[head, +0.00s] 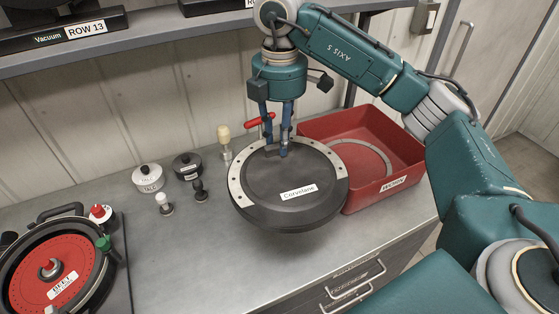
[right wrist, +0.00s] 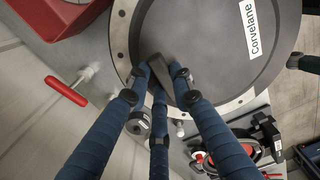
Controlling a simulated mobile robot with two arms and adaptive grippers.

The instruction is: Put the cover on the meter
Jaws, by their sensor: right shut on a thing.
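The cover (head: 265,208) is a dark round lid with a pale rim ring and a "Corvelane" label. My right gripper (head: 278,151) is shut on a dark grip on the cover's face and appears to hold the cover above the bench. The right wrist view also shows the cover (right wrist: 212,45) and the gripper's fingers (right wrist: 164,78) closed on that grip. The meter (head: 72,252), with a red "BELT" disc, a central knob and a black rim, sits at the lower left, well apart from the cover. Its outer left part is cut off. My left gripper is out of view.
A red bin (head: 405,166) with a pale ring (head: 362,155) inside stands just right of the cover. A white pot (head: 149,178), a black pot (head: 187,166) and small knobbed tools stand behind. A red-handled tool (head: 260,122) is behind the gripper. Bench front is clear.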

